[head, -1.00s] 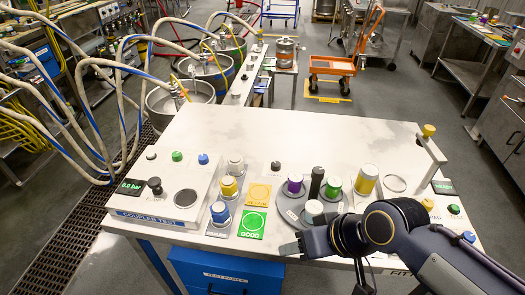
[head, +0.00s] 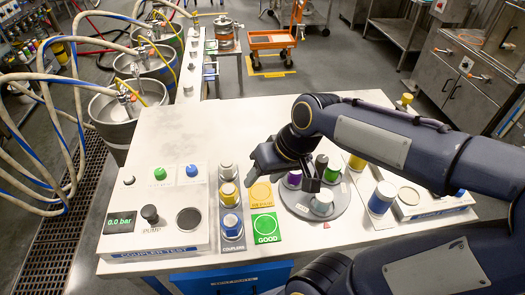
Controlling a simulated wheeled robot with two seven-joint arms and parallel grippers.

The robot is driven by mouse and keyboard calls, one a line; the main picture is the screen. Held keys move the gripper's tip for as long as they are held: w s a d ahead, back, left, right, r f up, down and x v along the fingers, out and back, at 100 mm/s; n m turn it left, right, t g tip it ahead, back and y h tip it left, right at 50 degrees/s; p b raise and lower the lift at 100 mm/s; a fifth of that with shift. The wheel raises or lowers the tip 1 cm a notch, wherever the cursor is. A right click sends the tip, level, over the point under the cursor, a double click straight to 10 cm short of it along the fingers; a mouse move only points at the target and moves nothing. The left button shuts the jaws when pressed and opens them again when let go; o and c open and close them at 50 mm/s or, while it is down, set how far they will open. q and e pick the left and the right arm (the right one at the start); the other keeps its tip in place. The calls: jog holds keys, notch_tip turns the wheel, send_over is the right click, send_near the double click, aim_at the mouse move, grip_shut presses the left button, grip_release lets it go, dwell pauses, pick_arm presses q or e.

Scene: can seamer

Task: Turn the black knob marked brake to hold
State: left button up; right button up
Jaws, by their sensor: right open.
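No knob whose brake marking I can read shows in the head view. The small black knob seen earlier behind and left of the round grey turntable (head: 340,222) is hidden, with my right gripper (head: 279,168) over that area. My right gripper is open, just above the back left of the turntable. I cannot tell whether it touches anything. A black knob marked PUMP (head: 150,213) stands on the coupler test panel (head: 165,240) at the left. My left gripper is not in view.
Purple, green and white-topped pieces stand on the turntable near my gripper. A coupler rack (head: 232,243) and a green GOOD plate (head: 266,229) lie to its left. The table's back left is clear.

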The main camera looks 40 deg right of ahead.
jog(key=w+d+f+g+h+p, duration=0.1)
jog(key=w+d, duration=0.2)
jog(key=w, duration=0.1)
jog(key=w+d+f+g+h+p, duration=0.1)
jog(key=w+d+f, duration=0.1)
jog(key=w+d, duration=0.2)
jog(key=w+d+f+m+g+h+p, duration=0.1)
jog(key=w+d+g, duration=0.1)
jog(key=w, duration=0.4)
jog(key=shift+d+f+h, duration=0.15)
jog(key=shift+d+h, duration=0.25)
jog(key=shift+d, duration=0.5)
jog(key=shift+d+f, duration=0.1)
jog(key=shift+f, duration=0.1)
jog(key=f, duration=0.7)
jog(key=shift+d+f, duration=0.2)
jog(key=shift+f, duration=0.1)
jog(key=c, duration=1)
